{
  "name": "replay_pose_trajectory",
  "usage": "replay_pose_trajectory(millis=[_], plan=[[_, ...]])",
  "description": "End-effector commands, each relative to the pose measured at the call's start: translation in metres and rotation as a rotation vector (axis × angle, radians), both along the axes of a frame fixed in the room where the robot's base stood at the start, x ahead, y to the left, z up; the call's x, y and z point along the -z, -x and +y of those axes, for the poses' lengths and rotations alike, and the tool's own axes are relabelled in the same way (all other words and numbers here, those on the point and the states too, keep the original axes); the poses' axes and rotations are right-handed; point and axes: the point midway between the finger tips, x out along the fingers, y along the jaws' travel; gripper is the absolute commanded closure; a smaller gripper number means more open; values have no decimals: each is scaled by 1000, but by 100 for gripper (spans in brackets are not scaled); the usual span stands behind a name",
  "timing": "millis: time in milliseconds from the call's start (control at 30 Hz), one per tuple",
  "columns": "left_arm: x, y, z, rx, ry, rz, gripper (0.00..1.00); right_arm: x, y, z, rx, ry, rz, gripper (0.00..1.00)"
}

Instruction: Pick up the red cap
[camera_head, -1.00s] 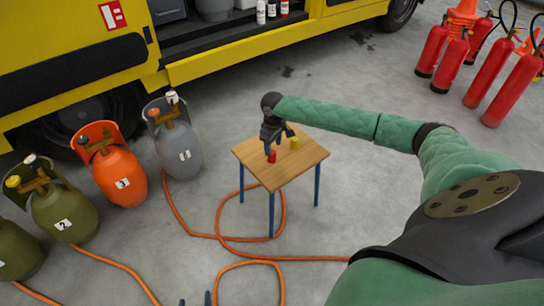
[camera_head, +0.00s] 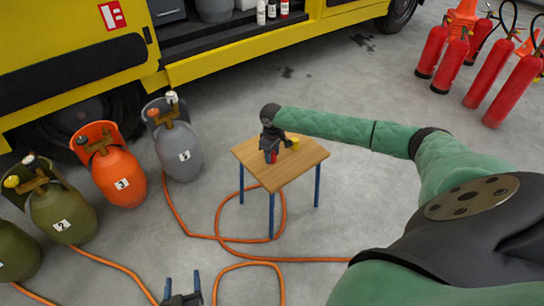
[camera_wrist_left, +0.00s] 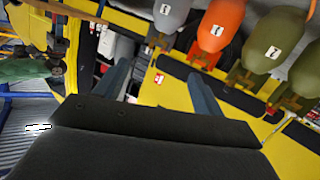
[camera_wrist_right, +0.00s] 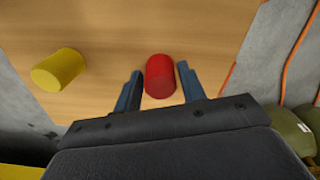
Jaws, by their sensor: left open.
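The red cap (camera_wrist_right: 160,77) stands on the small wooden table (camera_head: 290,175). In the head view my right gripper mostly hides it. My right gripper (camera_wrist_right: 158,85) is open, with one finger on each side of the red cap; a narrow gap shows on both sides, so it does not appear to grip it. My left gripper (camera_head: 183,286) is open and empty at the bottom edge of the head view, away from the table. Its two fingers also show in the left wrist view (camera_wrist_left: 160,85).
A yellow cap (camera_wrist_right: 58,70) stands on the table beside the red one. Gas cylinders, one orange (camera_head: 120,176) and one grey (camera_head: 178,150), stand left of the table. An orange hose (camera_head: 235,240) lies on the floor. Red extinguishers (camera_head: 450,65) stand at the right.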

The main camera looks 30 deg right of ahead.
Motion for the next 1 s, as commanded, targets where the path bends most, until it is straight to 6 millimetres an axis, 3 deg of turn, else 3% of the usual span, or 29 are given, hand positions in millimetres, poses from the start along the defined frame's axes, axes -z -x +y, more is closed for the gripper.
replay_pose_trajectory(millis=[33, 167, 533, 733, 800, 1000], plan=[[0, 0, 0, 0, 0, 1, 31, 0, 0, 0, 0, 0, 0, 70], [1, 1, 0, 0, 0, 2, 31, 0, 0, 0, 0, 0, 0, 94], [1, 1, 0, 0, 0, 3, 31, -1, 0, 0, 0, 0, 0, 94], [9, 3, 0, 3, -5, 38, 31, -12, 0, 0, 0, 0, -1, 94], [34, 13, 2, 7, -24, 107, 31, -19, 0, 0, 0, 0, -1, 94], [81, 41, 5, 22, -56, 262, 31, -45, 3, -2, 0, 0, 0, 94]])
